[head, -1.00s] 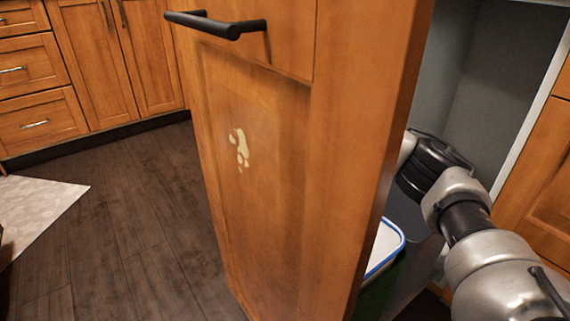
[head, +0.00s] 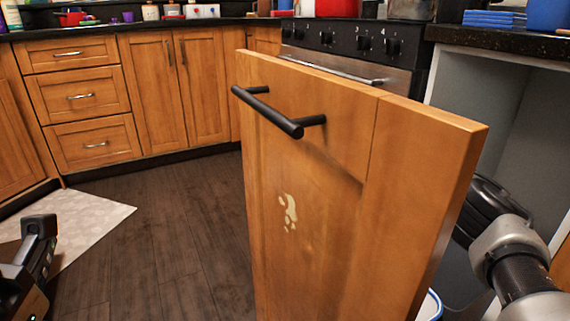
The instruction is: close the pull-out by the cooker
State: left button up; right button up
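The pull-out's wooden front panel (head: 320,215) stands out from the cabinet row in the middle of the head view. It has a black bar handle (head: 275,110) near its top and a pale paw-shaped mark. Behind it at the lower right, part of a white and blue-rimmed container (head: 430,306) shows. The cooker (head: 345,55) with black knobs is behind the panel. My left gripper (head: 35,245) is at the lower left, well apart from the panel; its finger gap is not clear.
The dark cabinet opening (head: 500,120) is at the right, under a black counter (head: 500,38) with blue items on it. Wooden drawers (head: 80,98) and doors line the back left. A pale rug (head: 90,225) lies on the dark floor, which is otherwise clear left of the panel.

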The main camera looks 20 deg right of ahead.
aim_at(355, 194)
jog(key=k+l, duration=0.1)
jog(key=k, duration=0.4)
jog(key=k+l, duration=0.1)
jog(key=k, duration=0.4)
